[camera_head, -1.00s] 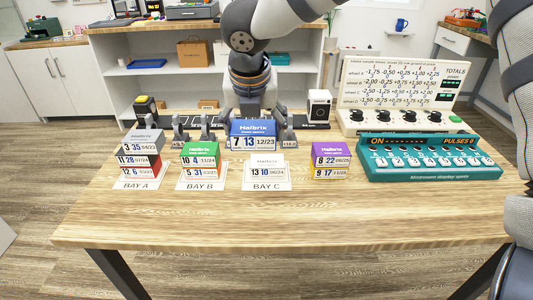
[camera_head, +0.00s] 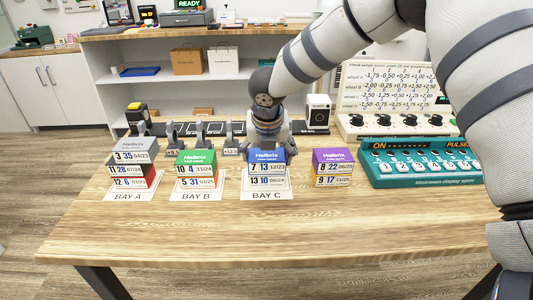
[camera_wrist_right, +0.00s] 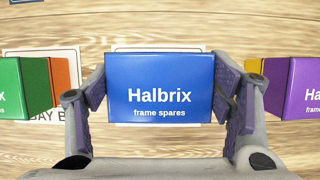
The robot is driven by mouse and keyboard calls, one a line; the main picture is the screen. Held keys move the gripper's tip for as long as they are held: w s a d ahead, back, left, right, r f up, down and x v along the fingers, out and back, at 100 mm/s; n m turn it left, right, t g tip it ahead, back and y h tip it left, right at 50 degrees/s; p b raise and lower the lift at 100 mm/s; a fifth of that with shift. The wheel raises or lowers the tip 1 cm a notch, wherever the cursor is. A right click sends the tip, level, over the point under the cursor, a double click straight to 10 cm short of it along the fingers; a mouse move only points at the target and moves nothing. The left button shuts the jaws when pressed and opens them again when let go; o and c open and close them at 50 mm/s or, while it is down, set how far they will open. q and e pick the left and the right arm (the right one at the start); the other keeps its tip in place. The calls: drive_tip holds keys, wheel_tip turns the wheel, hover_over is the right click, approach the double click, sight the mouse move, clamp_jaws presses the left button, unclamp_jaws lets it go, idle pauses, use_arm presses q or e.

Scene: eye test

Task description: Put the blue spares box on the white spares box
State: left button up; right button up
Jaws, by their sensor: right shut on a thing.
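The blue spares box (camera_head: 267,156) is in my right gripper (camera_head: 268,150), one finger on each side of it. It stands upright directly above the white spares box (camera_head: 267,182) on the BAY C card (camera_head: 265,195). No gap shows between the two boxes, and their fronts look lined up. In the right wrist view, the top of the blue box (camera_wrist_right: 160,85) sits level between the fingers of my right gripper (camera_wrist_right: 165,95) and hides the white box. My left gripper is not in view.
A green box (camera_head: 197,157) on another box stands left, and a grey-topped stack (camera_head: 136,144) stands further left. A purple box (camera_head: 332,155) on a yellow one stands close on the right. A teal device (camera_head: 425,178) is further right. The table's front (camera_head: 270,235) is clear.

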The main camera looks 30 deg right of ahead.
drive_tip(key=o, duration=1.2)
drive_tip(key=shift+f, duration=0.1)
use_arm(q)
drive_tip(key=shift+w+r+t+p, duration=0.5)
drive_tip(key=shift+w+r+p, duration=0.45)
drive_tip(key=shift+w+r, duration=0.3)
use_arm(e)
drive_tip(key=v, duration=1.2)
drive_tip(key=shift+r, duration=0.25)
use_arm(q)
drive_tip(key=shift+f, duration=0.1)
